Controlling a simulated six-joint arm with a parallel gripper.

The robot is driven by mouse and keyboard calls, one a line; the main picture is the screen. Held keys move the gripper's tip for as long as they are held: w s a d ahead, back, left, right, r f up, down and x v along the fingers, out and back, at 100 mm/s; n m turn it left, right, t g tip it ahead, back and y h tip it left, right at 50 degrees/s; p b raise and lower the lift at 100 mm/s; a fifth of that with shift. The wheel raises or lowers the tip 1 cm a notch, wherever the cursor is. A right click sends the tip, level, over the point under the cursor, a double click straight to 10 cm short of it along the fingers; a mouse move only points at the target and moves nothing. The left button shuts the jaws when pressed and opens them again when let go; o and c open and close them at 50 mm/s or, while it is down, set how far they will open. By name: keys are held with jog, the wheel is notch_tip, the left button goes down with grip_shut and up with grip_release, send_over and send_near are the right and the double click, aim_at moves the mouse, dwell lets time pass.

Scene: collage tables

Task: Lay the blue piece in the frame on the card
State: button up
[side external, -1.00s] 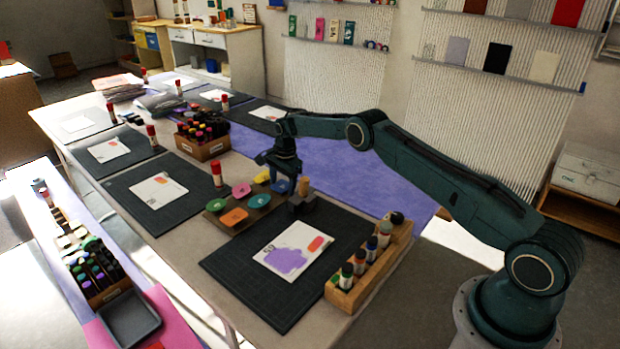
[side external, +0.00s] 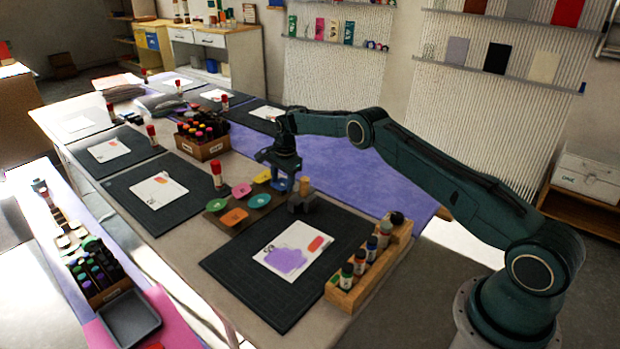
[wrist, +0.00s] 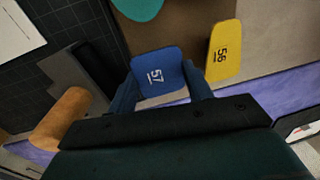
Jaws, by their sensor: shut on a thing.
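The blue piece (wrist: 157,70), marked 57, is between the two fingers of my gripper (wrist: 162,86) in the wrist view. In the side view my gripper (side external: 282,174) is shut on the blue piece (side external: 280,184) just over the wooden tray (side external: 245,219); the gap below it is hard to judge. The white card (side external: 270,262) lies on the near dark mat, in front of the tray. It carries a purple shape and an orange-red patch. A frame outline is too small to make out clearly.
The tray has orange, teal, pink, green and yellow pieces; the yellow one (wrist: 223,50), marked 56, lies close beside my gripper. A grey block with a tan peg (side external: 304,197) stands right of the tray. A bottle rack (side external: 372,268) edges the mat (side external: 235,268).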

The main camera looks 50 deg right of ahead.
jog(key=shift+r, duration=2)
jog(key=shift+r, duration=0.15)
notch_tip(320, 180, up, 5)
jog(key=n+g+y, duration=0.2)
jog(key=n, duration=1.7)
send_over(285, 260)
jog(key=shift+m, duration=0.3)
jog(key=shift+d+f, duration=0.2)
jog(key=shift+f, duration=1.25)
jog(key=shift+d+f, duration=0.15)
jog(key=shift+f, duration=1.25)
jog(key=shift+f, duration=0.15)
jog(key=shift+f, duration=2.25)
jog(key=shift+f, duration=0.25)
